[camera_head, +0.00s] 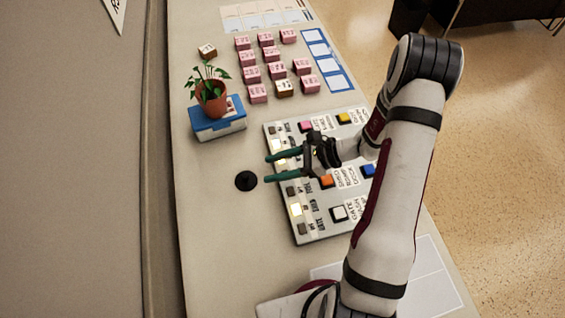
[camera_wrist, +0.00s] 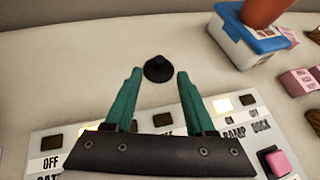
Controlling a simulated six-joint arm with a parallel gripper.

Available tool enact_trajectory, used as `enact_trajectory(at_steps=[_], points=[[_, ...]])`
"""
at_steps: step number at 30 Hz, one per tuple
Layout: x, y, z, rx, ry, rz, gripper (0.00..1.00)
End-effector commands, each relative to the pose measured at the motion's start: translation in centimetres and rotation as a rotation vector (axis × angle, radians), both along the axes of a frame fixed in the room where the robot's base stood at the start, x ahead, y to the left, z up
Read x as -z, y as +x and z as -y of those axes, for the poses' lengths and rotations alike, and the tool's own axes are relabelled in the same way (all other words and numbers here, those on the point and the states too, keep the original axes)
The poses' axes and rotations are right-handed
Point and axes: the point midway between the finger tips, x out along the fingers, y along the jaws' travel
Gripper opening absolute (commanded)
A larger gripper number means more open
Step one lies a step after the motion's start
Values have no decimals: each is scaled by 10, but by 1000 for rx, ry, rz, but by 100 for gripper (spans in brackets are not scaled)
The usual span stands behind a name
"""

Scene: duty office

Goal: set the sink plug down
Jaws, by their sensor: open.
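The sink plug (camera_head: 246,180) is a small black disc with a raised middle. It rests on the bare beige desk (camera_head: 215,230), just left of the button panel in the head view. In the wrist view the plug (camera_wrist: 158,70) lies beyond the fingertips, between their lines. My gripper (camera_head: 268,168) has teal fingers, spread apart and empty. The fingers reach over the panel's left edge toward the plug, with a gap between tips and plug. The wrist view also shows my gripper (camera_wrist: 159,73) open.
The button panel (camera_head: 310,232) with coloured buttons lies under my gripper. A blue-lidded box (camera_head: 205,126) bears a potted plant (camera_head: 211,97) behind the plug. Several pink blocks (camera_head: 251,74) stand farther back. A grey wall (camera_head: 70,170) borders the desk on the left. The desk in front of the plug is clear.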

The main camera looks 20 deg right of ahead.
Motion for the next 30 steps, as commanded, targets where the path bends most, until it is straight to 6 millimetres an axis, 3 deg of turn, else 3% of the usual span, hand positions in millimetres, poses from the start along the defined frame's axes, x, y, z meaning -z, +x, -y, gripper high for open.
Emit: enact_trajectory(at_steps=[3, 6, 8, 10, 14, 15, 18, 21, 23, 30], points=[[-10, -4, 18, 2, -1, 2, 55], [-18, -8, 22, -16, -9, 7, 55], [-34, -13, 16, -78, -39, 30, 55], [-65, -29, -2, -217, -111, 79, 55], [-127, -91, -38, -585, -329, 211, 55], [-141, -114, -44, -697, -409, 254, 55], [-162, -166, -45, -935, -609, 366, 55], [-169, -200, -34, -1090, -776, 456, 55], [-170, -211, -27, -1144, -845, 491, 55], [-171, -220, -19, -1191, -912, 522, 55]])
